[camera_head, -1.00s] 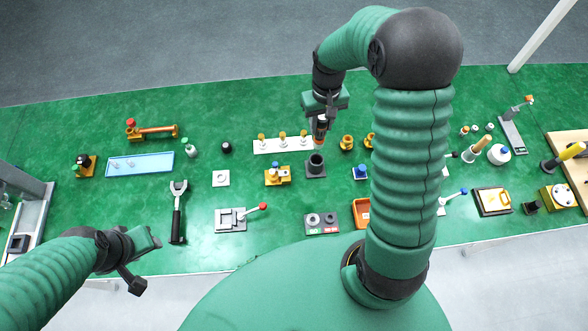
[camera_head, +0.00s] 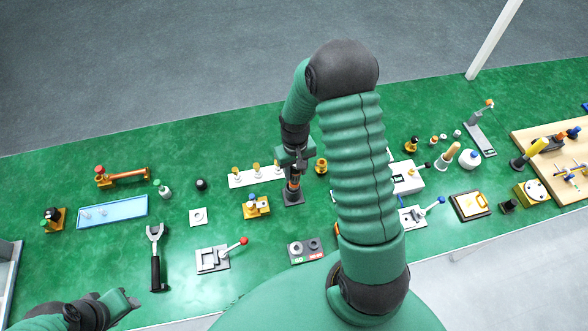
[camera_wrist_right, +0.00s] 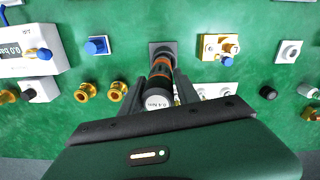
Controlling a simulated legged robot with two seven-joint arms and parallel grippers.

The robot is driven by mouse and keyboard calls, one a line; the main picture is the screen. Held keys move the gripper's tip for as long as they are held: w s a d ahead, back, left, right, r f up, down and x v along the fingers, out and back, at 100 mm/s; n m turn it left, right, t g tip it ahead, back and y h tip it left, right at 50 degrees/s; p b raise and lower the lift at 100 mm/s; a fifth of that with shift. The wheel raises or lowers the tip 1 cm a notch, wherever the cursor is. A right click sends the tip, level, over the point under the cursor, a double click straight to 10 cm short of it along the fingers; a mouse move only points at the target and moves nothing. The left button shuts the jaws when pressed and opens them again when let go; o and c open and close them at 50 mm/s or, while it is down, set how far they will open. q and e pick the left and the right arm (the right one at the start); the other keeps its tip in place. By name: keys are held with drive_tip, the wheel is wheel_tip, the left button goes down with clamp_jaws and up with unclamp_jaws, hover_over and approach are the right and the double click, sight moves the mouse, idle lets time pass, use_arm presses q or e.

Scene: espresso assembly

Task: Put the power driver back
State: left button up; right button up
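The power driver (camera_head: 293,182) is a dark upright cylinder with orange bands. It also shows in the right wrist view (camera_wrist_right: 160,82), with a grey labelled end cap facing the camera. My right gripper (camera_head: 295,165) has its fingers on either side of the driver and appears shut on it. The driver's lower end is at the dark square-based holder (camera_head: 293,198) and looks to be in its socket; the exact depth is hidden. In the wrist view the holder (camera_wrist_right: 162,47) lies straight beyond the driver. My left gripper (camera_head: 122,303) is low at the left, away from the objects; its fingers are unclear.
A white strip with brass-topped pegs (camera_head: 240,180) lies just left of the holder, and a brass fitting (camera_head: 321,166) right of it. Green table is bare towards the back.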

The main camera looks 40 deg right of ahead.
drive_tip(key=shift+o, duration=1.1)
drive_tip(key=shift+w, duration=0.2)
drive_tip(key=shift+s+a+r, duration=0.3)
drive_tip(key=shift+a+r, duration=0.25)
drive_tip(key=shift+a, duration=0.25)
drive_tip(key=r, duration=0.7)
drive_tip(key=r+b, duration=0.1)
drive_tip(key=r, duration=0.3)
drive_tip(key=shift+w+d+r, duration=0.1)
drive_tip(key=shift+d, duration=0.3)
use_arm(q)
drive_tip(key=shift+s+a+f+b, duration=0.15)
drive_tip(key=shift+a+f+b, duration=0.2)
drive_tip(key=shift+a+f, duration=0.4)
use_arm(e)
drive_tip(key=shift+s+a+f+n+t, duration=0.2)
drive_tip(key=shift+s+a+n+t, duration=0.65)
drive_tip(key=shift+a, duration=1.85)
drive_tip(key=shift+s+a+f+n+t, duration=0.15)
drive_tip(key=shift+s+a+n, duration=0.2)
drive_tip(key=shift+s+a, duration=1.75)
drive_tip(key=shift+s+a+f+n+t, duration=0.2)
drive_tip(key=shift+s+a+n+t, duration=0.3)
drive_tip(key=shift+a, duration=2.8)
